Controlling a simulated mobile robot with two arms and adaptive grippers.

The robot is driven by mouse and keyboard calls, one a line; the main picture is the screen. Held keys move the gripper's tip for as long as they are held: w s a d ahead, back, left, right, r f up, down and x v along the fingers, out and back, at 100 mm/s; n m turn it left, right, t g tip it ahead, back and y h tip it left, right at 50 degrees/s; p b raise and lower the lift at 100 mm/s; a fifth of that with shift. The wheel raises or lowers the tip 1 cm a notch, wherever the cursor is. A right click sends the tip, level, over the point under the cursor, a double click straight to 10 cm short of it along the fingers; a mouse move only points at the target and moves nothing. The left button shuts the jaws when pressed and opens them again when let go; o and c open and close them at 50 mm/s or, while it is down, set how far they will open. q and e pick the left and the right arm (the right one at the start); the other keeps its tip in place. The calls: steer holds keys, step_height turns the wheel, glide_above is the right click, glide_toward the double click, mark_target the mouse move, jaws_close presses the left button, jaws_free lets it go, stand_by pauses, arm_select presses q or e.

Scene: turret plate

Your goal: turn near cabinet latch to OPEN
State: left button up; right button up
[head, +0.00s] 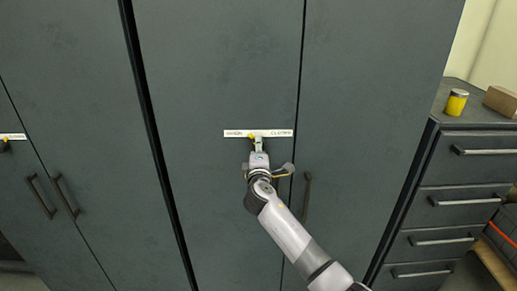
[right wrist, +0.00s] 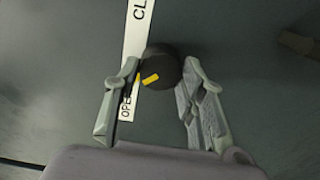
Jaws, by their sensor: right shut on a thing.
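The near cabinet latch is a round dark knob (right wrist: 165,70) with a yellow mark. It sits in front of a white label strip (head: 232,134) reading OPEN at left and CLOSED at right in the head view. My right gripper (head: 259,146) is at the latch, below the strip. In the right wrist view its fingers (right wrist: 158,88) are on either side of the knob, shut on it. The yellow mark is on the knob's lower left, toward the OPEN end of the strip. In the head view the gripper mostly hides the knob. My left gripper is not in view.
Dark cabinet doors have vertical handles (head: 307,195) below the latch, near my right arm. Another label strip (head: 13,136) with a latch is on the far-left cabinet. A drawer unit (head: 470,170) at right bears a yellow can (head: 456,103) and a brown box (head: 502,100).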

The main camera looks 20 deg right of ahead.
stand_by(0.5)
steer(key=o, duration=1.2)
steer(key=v, duration=1.2)
